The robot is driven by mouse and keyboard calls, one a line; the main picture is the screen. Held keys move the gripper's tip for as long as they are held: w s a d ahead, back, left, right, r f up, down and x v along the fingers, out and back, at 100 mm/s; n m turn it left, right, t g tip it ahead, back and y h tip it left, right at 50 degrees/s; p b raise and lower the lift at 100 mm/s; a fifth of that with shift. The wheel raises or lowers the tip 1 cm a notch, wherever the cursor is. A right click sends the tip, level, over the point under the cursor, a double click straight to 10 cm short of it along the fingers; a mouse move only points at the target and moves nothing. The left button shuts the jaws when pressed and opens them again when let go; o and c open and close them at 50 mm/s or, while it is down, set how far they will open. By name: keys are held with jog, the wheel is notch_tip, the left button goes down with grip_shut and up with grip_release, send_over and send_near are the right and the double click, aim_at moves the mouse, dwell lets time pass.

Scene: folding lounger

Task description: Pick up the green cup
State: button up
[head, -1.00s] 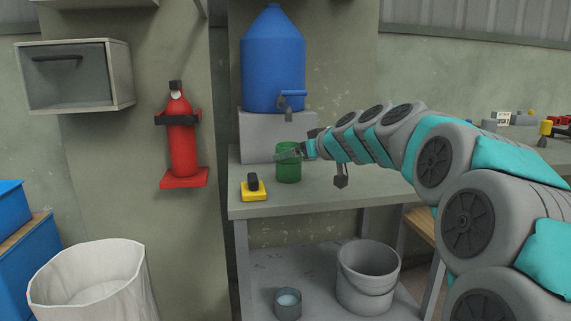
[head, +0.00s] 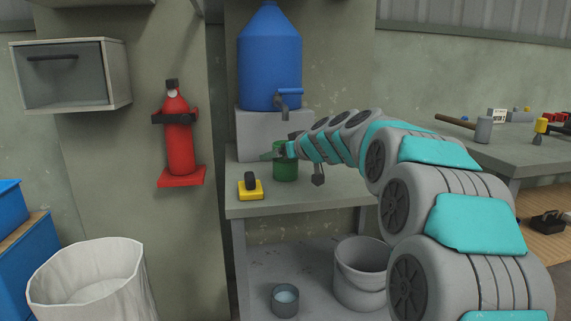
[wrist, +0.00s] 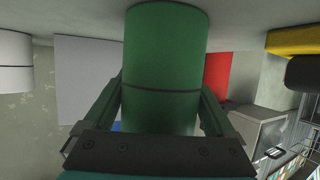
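The green cup (head: 286,172) stands upright on the workbench (head: 330,190), in front of the grey block under the blue water container. My gripper (head: 277,152) is at the cup's upper part, with a finger reaching past its left side. In the wrist view, which is upside down, the cup (wrist: 165,60) fills the middle between the two fingers of my gripper (wrist: 162,105). The fingers lie along both sides of the cup. They look open around it; their tips are partly hidden, and contact is not clear.
A yellow and black object (head: 250,188) lies left of the cup. The blue water container (head: 270,60) with a tap stands on a grey block (head: 262,132) behind. A red extinguisher (head: 178,140) hangs on the wall. A bucket (head: 360,275) is on the lower shelf.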

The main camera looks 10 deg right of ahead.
jog(key=c, duration=1.3)
jog(key=shift+r, duration=0.2)
